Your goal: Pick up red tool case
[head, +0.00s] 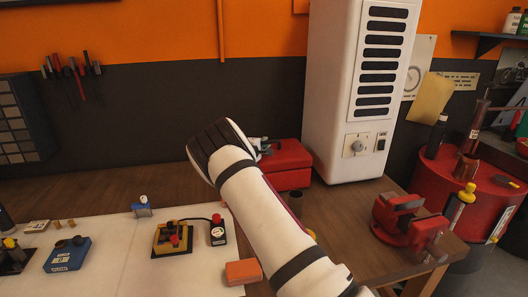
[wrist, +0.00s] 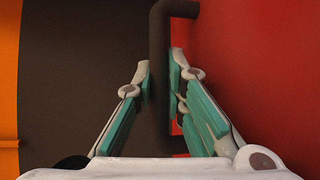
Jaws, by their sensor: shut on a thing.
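The red tool case (head: 290,166) sits on the wooden workbench, against the left side of the white cabinet. My arm reaches over from the front and hides part of it. My gripper (head: 263,146) is at the case's upper left side, mostly hidden behind my wrist. In the wrist view, the case's red surface (wrist: 265,60) fills the right side. The green-padded fingers of my gripper (wrist: 163,95) are shut on its dark handle (wrist: 160,50), which runs between them and bends at the top. I cannot tell whether the case is lifted off the bench.
The white cabinet (head: 340,90) stands close to the case's right. A red vise (head: 402,218) is at the bench's right front. A white mat (head: 110,250) at left holds a blue box (head: 67,254), a yellow device (head: 172,238) and an orange block (head: 243,272). A red drum (head: 465,195) stands right.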

